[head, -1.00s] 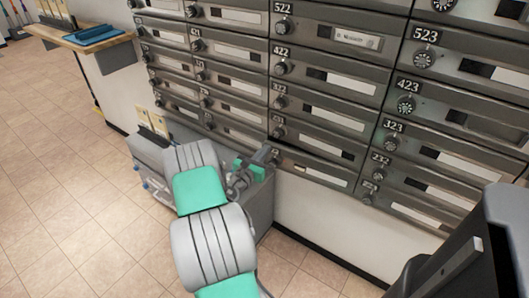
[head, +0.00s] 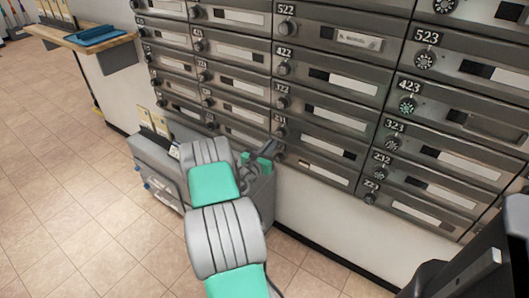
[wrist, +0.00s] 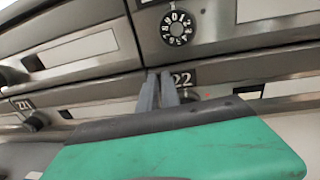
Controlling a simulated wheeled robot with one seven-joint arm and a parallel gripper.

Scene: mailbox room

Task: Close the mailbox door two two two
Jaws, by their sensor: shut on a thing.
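Mailbox door 222 (head: 318,173) is the bottom door of the middle column in the head view, a dark grey panel with a pale strip. In the wrist view its label, partly covered so only "22" shows (wrist: 183,79), sits right behind the fingertips. My gripper (head: 264,154) is at the left end of this door. In the wrist view my gripper (wrist: 160,88) has two grey fingers close together, shut at the door's upper edge by the label. The exact contact is hidden. The door looks close to flush, but any small gap cannot be told.
Rows of closed mailboxes with black dials (head: 408,104) surround the door. A grey box (head: 160,165) stands on the floor behind my arm. A wooden shelf with a blue tray (head: 95,35) is at upper left. The tiled floor at left is clear.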

